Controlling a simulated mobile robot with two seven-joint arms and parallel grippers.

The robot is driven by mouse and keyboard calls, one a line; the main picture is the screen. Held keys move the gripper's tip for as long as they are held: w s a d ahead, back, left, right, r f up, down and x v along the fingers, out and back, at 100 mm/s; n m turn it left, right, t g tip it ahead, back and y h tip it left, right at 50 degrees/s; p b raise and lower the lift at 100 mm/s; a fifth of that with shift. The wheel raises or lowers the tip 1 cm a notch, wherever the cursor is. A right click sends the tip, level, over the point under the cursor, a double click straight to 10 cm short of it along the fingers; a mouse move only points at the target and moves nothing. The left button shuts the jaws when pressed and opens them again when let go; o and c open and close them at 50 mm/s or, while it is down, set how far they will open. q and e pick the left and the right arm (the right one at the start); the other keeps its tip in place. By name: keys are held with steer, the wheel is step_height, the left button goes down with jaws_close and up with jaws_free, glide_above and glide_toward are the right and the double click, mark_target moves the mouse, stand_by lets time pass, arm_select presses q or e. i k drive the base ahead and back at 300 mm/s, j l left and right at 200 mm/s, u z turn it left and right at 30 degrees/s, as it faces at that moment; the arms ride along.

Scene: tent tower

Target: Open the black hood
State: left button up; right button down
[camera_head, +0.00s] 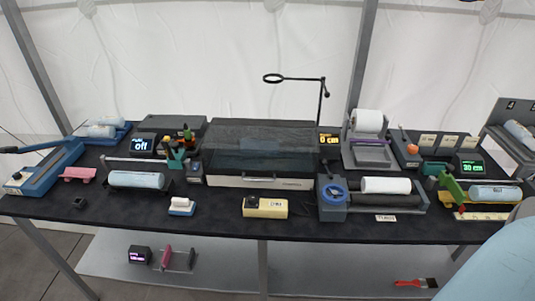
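The black hood (262,135) is a dark, see-through cover on a wide, low machine at the middle of the black table. It appears lowered over the machine's bed, and some dim shapes show through it. The machine's pale front strip (260,182) runs below the hood along its near edge. Neither of my grippers is in view, and nothing is seen touching the hood.
A cream box (265,207) stands just in front of the machine. A blue-wheeled roller device (333,193) is at its front right, and a roll holder (368,145) behind that. Small tools (177,158) stand to its left. A thin black lamp (320,95) rises behind.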

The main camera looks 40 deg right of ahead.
mark_target(254, 147)
steer(key=z, duration=1)
steer(key=i+j+z, duration=0.25)
steer(key=j, duration=1.7)
steer(key=j+z, duration=0.25)
steer(key=j, duration=1.65)
